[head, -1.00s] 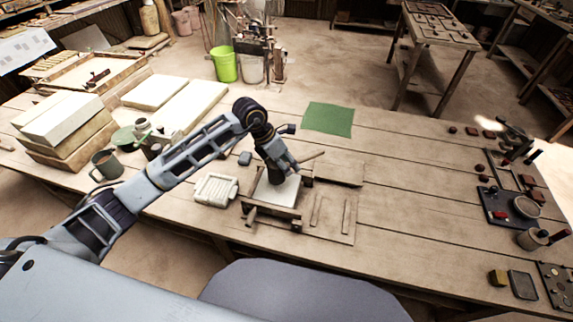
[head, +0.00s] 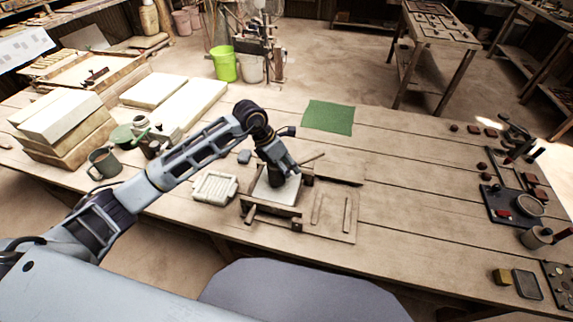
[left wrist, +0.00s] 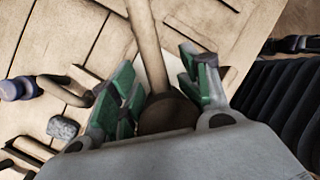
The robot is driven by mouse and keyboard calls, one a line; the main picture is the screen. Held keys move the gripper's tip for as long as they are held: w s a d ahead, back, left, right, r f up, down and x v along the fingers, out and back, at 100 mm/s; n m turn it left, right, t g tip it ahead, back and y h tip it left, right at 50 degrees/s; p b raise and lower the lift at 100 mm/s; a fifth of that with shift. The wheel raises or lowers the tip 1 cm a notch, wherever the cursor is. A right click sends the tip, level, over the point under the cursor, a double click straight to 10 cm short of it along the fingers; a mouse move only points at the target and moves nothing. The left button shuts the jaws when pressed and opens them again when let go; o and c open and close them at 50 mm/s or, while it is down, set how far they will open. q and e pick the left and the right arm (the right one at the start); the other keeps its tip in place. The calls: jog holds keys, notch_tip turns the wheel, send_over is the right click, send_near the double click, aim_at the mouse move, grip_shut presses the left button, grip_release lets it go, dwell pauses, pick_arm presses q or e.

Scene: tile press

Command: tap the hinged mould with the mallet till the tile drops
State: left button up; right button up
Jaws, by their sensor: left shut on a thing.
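My left gripper (head: 281,170) is shut on the mallet (head: 312,157), above the press in the middle of the table. In the left wrist view the mallet's wooden handle (left wrist: 148,45) and dark round head (left wrist: 168,114) show between the green-padded fingers (left wrist: 163,88). A pale flat square (head: 287,191), which seems to be the mould or its plate, lies in a wooden frame (head: 270,221) on a board. The gripper and mallet hide part of it. I cannot tell whether they touch it, or see a separate tile. My right gripper is not in view.
A white ribbed tray (head: 214,188) stands left of the press. A green mat (head: 328,118) lies behind it. Stacked pale blocks (head: 62,118) and a mug (head: 103,162) are at left, and several small tools and tins at right.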

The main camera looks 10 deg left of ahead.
pick_arm(q)
jog(key=shift+a+f+b, duration=0.1)
jog(key=shift+f+b, duration=0.6)
jog(key=shift+f, duration=0.45)
jog(key=shift+r, duration=0.2)
jog(key=shift+w+r+p, duration=0.1)
jog(key=shift+r+p, duration=0.4)
jog(key=shift+r, duration=0.1)
jog(key=shift+r+p, duration=0.65)
jog(key=shift+r, duration=0.75)
jog(key=shift+r+p, duration=1.25)
jog(key=shift+r, duration=1.3)
